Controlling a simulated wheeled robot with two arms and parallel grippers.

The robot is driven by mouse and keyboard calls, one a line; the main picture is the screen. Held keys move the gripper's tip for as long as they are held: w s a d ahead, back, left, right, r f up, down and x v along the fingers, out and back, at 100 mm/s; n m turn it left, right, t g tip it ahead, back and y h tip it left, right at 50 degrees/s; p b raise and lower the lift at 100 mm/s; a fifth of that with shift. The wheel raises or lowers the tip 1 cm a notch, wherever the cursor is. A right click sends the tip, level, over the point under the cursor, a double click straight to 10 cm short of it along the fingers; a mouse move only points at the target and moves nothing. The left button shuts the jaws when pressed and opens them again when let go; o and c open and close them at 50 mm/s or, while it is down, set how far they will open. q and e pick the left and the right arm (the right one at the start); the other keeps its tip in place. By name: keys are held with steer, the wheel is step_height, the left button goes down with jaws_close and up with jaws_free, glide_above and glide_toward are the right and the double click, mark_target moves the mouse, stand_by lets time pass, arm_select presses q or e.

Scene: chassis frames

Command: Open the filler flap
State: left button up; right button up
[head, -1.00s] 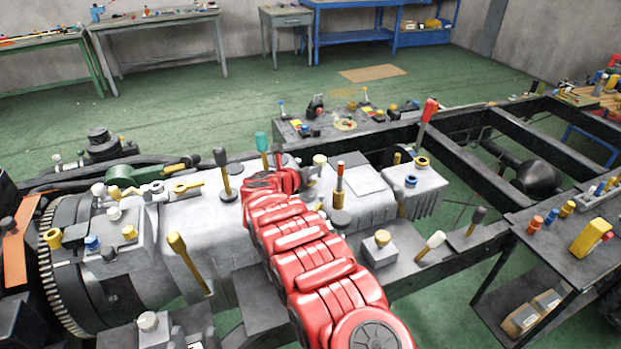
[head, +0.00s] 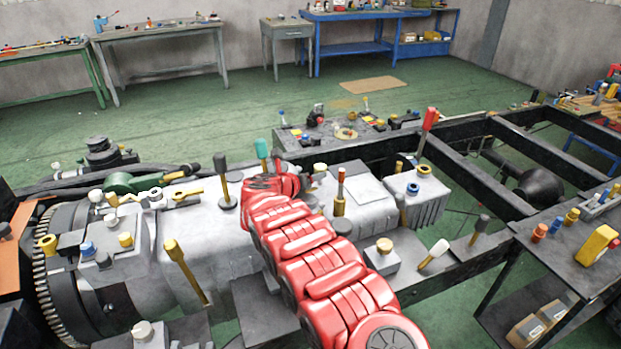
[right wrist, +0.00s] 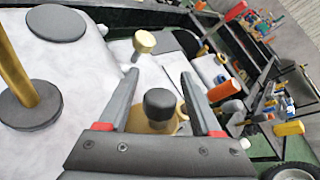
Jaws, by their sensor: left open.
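I cannot pick out the filler flap with certainty. A pale square plate (head: 362,190) lies flat on the grey gearbox casing (head: 180,235), right of the red arm. A brass-topped knob (right wrist: 144,42) stands beyond the fingertips.
Dark chassis rails (head: 470,175) run to the right. A dark side table (head: 560,262) holds loose parts. Open green floor (head: 200,125) lies behind.

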stand_by(0.3)
steer(key=shift+s+a+r, duration=0.25)
steer(key=shift+s+a, duration=0.15)
steer(key=shift+v, duration=0.9)
steer(key=p+v, duration=1.3)
steer(key=v, duration=0.1)
steer(key=shift+s, duration=0.25)
steer(key=shift+r, duration=0.1)
